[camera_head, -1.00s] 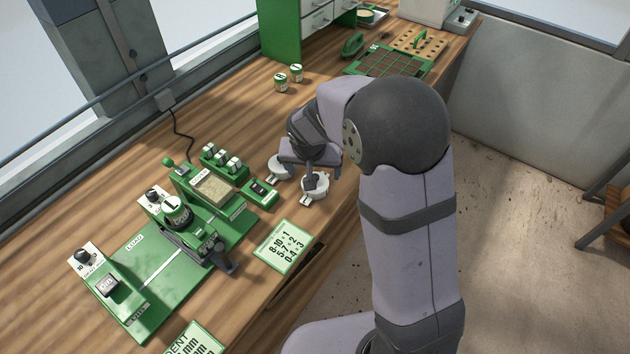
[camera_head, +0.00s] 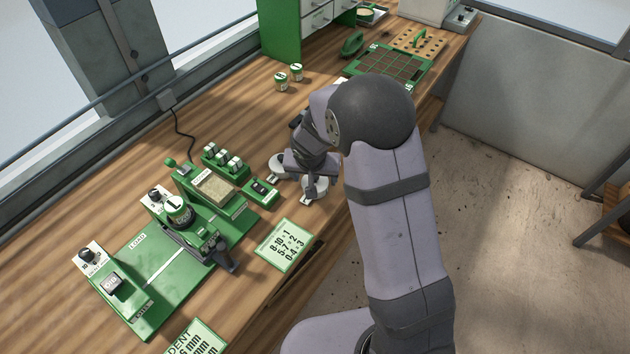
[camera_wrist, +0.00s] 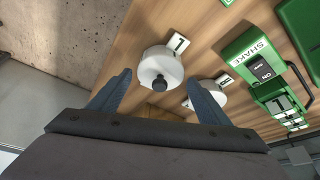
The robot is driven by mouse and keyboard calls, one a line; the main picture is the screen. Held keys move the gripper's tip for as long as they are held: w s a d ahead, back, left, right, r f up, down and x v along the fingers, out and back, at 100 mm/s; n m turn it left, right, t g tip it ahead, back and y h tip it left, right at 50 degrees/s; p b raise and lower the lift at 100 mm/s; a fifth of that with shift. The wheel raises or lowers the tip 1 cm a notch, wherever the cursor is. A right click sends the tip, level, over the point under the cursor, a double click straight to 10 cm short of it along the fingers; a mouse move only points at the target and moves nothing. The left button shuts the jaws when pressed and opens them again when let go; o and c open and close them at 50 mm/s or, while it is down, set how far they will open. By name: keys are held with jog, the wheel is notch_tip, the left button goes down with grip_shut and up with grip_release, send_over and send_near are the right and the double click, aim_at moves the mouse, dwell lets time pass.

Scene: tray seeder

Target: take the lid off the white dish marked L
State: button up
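Two white round dishes stand side by side on the wooden bench. The right dish (camera_head: 315,187) is partly hidden by my gripper. In the wrist view it is the nearer dish (camera_wrist: 160,64), with a white lid and a black knob (camera_wrist: 159,83). Its tag (camera_wrist: 177,43) bears a single black mark that I cannot read surely as L. The left dish (camera_head: 277,161) shows partly behind a finger in the wrist view (camera_wrist: 212,87); its tag (camera_wrist: 224,80) is unclear. My gripper (camera_wrist: 160,92) is open and empty, its fingers spread to either side of the knob in the picture.
A green switch box (camera_head: 261,192) marked SHAKE in the wrist view stands left of the dishes, beside the green seeder machine (camera_head: 180,262). A green-edged card (camera_head: 282,246) lies in front. Two small tins (camera_head: 281,82) stand farther back.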

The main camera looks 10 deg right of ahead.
aim_at(315, 178)
jog(key=c, duration=0.7)
jog(key=shift+r, duration=0.1)
notch_tip(315, 178, up, 10)
jog(key=b, duration=0.1)
jog(key=w+a+n+b, duration=0.1)
jog(key=w+a, duration=0.4)
jog(key=w+a+f+n+y, duration=0.1)
jog(key=w+a, duration=0.4)
jog(key=a, duration=0.1)
jog(key=w+a+f+n+b, duration=0.1)
jog(key=w+a, duration=0.4)
jog(key=shift+w+a+f+n+b, duration=0.2)
jog(key=shift+w+f+n+b, duration=0.05)
jog(key=shift+n+b, duration=0.05)
